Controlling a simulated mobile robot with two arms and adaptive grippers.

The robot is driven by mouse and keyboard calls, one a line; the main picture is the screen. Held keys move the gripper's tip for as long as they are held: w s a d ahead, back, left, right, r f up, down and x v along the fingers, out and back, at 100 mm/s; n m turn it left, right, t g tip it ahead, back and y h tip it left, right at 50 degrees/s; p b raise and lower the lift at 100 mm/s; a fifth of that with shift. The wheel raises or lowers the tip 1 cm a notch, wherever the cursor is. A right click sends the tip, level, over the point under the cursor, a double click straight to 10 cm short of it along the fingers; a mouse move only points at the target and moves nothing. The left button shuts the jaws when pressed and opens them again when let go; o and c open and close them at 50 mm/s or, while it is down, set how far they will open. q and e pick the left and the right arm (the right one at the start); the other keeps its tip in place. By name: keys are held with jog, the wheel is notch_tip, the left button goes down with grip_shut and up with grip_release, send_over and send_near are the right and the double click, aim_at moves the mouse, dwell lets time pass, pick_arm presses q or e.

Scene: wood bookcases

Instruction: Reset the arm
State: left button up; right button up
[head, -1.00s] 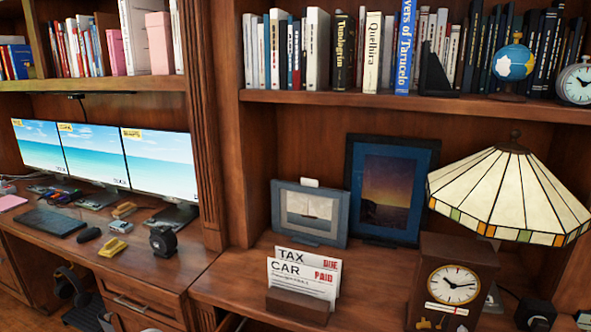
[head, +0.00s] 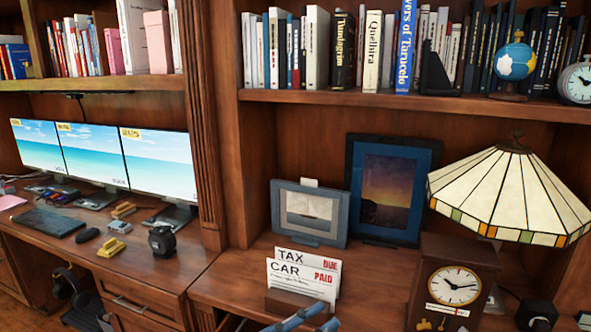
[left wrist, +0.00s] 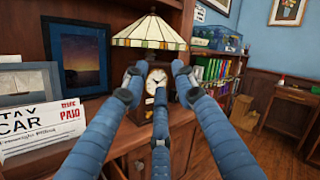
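My left gripper (head: 324,315) shows at the bottom edge of the head view as blue finger parts, just in front of the wooden letter holder (head: 290,303). In the left wrist view its blue fingers (left wrist: 158,78) are spread apart with nothing between them. The wooden mantel clock (left wrist: 157,82) shows behind the gap between the fingers, and the tiled-glass lamp (left wrist: 150,32) stands above and behind it. Most of the left arm is outside the head view. My right gripper is in neither view.
Letters marked TAX and CAR (head: 300,275) stand in the holder. Two framed pictures, grey (head: 309,215) and dark blue (head: 388,190), stand behind. The mantel clock (head: 452,285) and lamp (head: 510,190) are at the right. The shelf above (head: 330,97) holds books. Monitors (head: 160,160) stand at the left.

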pick_arm(q)
jog(key=w+a+f+n+t+y, duration=0.1)
jog(key=w+a+n+t+y, duration=0.35)
jog(key=a+n+y, duration=0.4)
jog(key=w+a+f+n+t+y, duration=0.25)
jog(key=a+n+t+y, duration=0.3)
jog(key=a+n, duration=0.6)
jog(key=s+a+f+n+g+y, duration=0.3)
jog(key=a+f+n+g+y, duration=0.15)
jog(key=f+n, duration=0.5)
jog(key=s+f+n+g, duration=0.55)
jog(key=s+f, duration=0.35)
jog(key=s, duration=0.3)
jog(key=s+f+n+g, duration=0.4)
jog(key=s+f+g, duration=0.4)
jog(key=s, duration=0.4)
notch_tip(320, 180, down, 26)
jog(key=s, duration=0.2)
jog(key=s+a+f+g, duration=0.1)
jog(key=s+a+f, duration=0.1)
jog(key=s+f, duration=1.5)
jog(key=shift+a+f+m, duration=0.2)
jog(key=shift+a+m, duration=0.1)
